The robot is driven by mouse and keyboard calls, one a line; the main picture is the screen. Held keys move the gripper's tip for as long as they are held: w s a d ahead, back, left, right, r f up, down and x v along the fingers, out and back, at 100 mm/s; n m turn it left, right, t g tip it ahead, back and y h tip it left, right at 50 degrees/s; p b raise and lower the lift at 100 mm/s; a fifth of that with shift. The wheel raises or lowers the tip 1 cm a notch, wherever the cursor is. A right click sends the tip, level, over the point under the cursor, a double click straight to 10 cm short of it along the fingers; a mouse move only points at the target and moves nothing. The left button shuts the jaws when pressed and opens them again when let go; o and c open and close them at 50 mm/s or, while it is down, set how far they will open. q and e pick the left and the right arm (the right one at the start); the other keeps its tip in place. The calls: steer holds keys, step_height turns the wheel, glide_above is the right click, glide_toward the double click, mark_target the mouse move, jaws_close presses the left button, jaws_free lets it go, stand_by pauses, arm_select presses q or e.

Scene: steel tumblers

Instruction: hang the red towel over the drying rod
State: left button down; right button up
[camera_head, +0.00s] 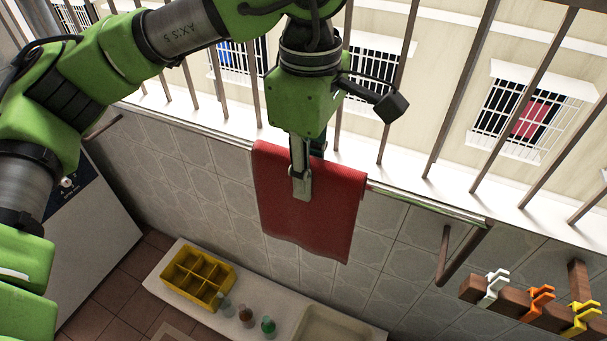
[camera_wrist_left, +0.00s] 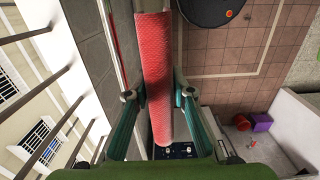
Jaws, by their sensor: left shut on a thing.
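The red towel (camera_head: 325,218) hangs down in front of the tiled wall. In the head view it covers part of the metal drying rod (camera_head: 430,207), which runs along the wall below the window bars. My left gripper (camera_head: 301,188) is shut on the towel's upper part, pointing down. In the left wrist view the towel (camera_wrist_left: 157,70) is a thick red fold between the two fingers (camera_wrist_left: 158,97). Whether the towel rests on the rod or is only held beside it I cannot tell. My right gripper is not in view.
Vertical window bars (camera_head: 402,80) stand behind the rod. A wooden rail with coloured clips (camera_head: 541,300) is at the lower right. Below are a counter (camera_head: 285,310) with a yellow divided crate (camera_head: 197,277), small bottles (camera_head: 246,316) and a basin (camera_head: 335,325).

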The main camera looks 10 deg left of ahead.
arm_select(q)
steer(key=shift+w+d+r+p, duration=0.1)
steer(key=shift+w+d+p, duration=0.2)
steer(key=shift+w+p, duration=0.5)
steer(key=shift+w+d+p, duration=0.3)
steer(key=shift+w+d, duration=0.05)
steer(key=shift+w, duration=0.8)
steer(key=shift+w+d+r+p, duration=0.1)
steer(key=shift+w+d+p, duration=0.2)
steer(key=shift+w+p, duration=0.5)
steer(key=shift+w+d+f, duration=0.1)
steer(key=shift+w+f, duration=0.15)
steer(key=shift+w, duration=0.2)
step_height(320, 180, down, 7)
steer(key=b, duration=0.6)
steer(key=shift+r+b, duration=0.1)
steer(key=shift+b, duration=0.25)
steer(key=c, duration=1.7)
jaws_free()
steer(key=shift+s, duration=0.1)
